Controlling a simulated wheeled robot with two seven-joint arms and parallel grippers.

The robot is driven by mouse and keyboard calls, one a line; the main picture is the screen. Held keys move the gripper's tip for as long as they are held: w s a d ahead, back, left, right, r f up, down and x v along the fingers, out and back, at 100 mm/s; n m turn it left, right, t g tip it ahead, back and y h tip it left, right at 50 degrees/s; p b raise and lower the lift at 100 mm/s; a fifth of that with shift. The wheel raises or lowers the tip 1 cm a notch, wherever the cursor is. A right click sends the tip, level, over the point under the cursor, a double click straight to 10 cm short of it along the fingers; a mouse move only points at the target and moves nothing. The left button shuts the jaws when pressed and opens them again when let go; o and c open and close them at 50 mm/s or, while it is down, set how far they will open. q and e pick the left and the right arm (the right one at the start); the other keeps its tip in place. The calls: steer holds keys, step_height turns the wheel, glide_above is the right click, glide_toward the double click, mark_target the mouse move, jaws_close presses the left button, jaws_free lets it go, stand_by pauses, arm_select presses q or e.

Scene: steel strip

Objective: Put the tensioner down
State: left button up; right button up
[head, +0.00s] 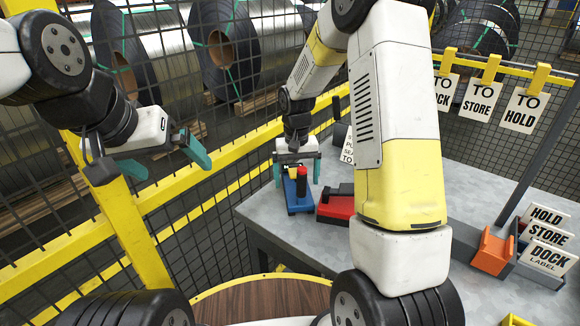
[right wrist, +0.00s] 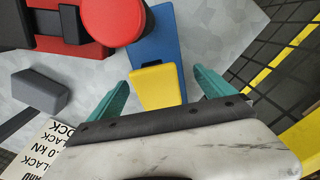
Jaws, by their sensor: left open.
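The tensioner appears to be the blue tool (head: 297,200) with a yellow handle and an upright red knob. It rests on the grey table near its left edge. In the right wrist view its blue body (right wrist: 157,45) and yellow handle (right wrist: 155,87) show, with the round red knob (right wrist: 115,20) at upper left. My right gripper (head: 297,178) is above the tool. Its teal fingers (right wrist: 160,85) stand apart on either side of the yellow handle, with gaps visible. My left gripper (head: 165,162) is open and empty beside the mesh fence, away from the table.
A red and black tool (head: 337,206) lies just right of the blue one. A printed card (head: 347,150) stands behind. An orange block (head: 493,250) and label holders (head: 545,240) are at right. A yellow fence rail (head: 200,185) runs along the left. Bare table (head: 283,232) lies in front.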

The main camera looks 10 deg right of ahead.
steer(key=shift+f, duration=0.1)
step_height(320, 180, up, 8)
steer(key=shift+a, duration=0.1)
stand_by(0.3)
steer(key=s+d+r+t+y, duration=0.1)
steer(key=s+d+r+t, duration=0.15)
steer(key=s+r, duration=0.85)
steer(key=s+r+t+y, duration=0.1)
steer(key=s+r+t, duration=0.2)
steer(key=s, duration=0.9)
steer(key=shift+s+d+r+n+t, duration=0.25)
steer(key=shift+r+n+t, duration=0.1)
steer(key=shift+r, duration=0.3)
